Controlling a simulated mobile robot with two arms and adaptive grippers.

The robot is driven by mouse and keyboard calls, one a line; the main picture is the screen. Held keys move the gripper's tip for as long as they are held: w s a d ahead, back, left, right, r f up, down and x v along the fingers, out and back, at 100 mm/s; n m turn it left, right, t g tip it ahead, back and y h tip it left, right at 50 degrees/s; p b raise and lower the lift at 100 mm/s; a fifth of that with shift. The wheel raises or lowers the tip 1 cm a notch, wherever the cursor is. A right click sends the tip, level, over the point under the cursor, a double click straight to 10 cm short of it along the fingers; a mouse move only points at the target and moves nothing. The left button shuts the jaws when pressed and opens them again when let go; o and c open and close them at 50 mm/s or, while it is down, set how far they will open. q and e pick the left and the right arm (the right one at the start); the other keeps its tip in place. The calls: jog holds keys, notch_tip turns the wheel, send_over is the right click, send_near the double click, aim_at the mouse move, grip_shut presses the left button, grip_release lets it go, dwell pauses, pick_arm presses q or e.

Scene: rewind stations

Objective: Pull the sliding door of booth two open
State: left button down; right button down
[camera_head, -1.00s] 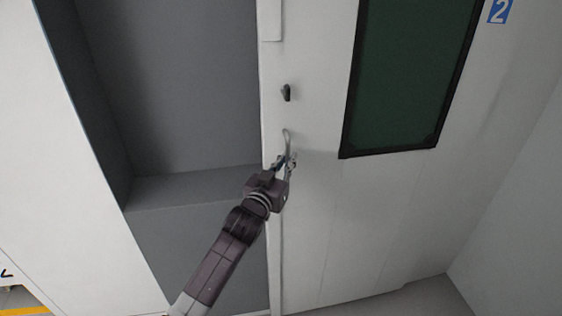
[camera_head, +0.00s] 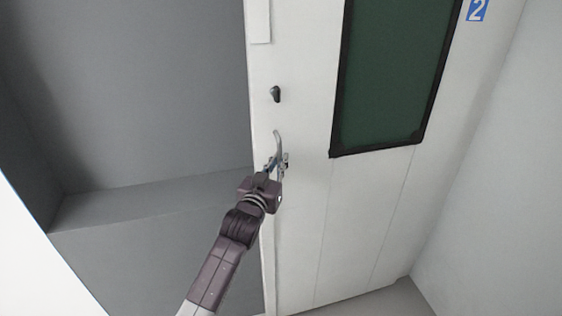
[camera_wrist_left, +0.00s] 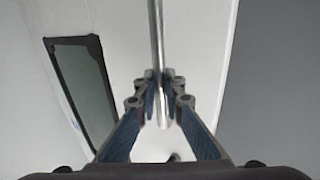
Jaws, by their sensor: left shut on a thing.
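The white sliding door (camera_head: 305,200) of booth two has a dark green window (camera_head: 390,75) and a blue "2" sign (camera_head: 477,10) near its top right. A curved metal pull handle (camera_head: 278,146) sits near the door's left edge. My left gripper (camera_head: 275,165) is shut on this handle. In the left wrist view the handle (camera_wrist_left: 156,40) runs as a vertical bar between the fingers of my left gripper (camera_wrist_left: 160,88). An opening with a grey interior (camera_head: 150,90) shows left of the door's edge. My right gripper is not in view.
A small dark knob (camera_head: 275,94) sits on the door above the handle. A pale wall (camera_head: 490,190) stands at the right. A grey ledge (camera_head: 150,205) crosses the opening. A white panel (camera_head: 40,270) shows at the lower left.

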pick_arm(q)
jog(key=shift+f, duration=0.1)
jog(key=c, duration=2.2)
grip_release()
jog(key=shift+o, duration=0.9)
jog(key=v, duration=1.2)
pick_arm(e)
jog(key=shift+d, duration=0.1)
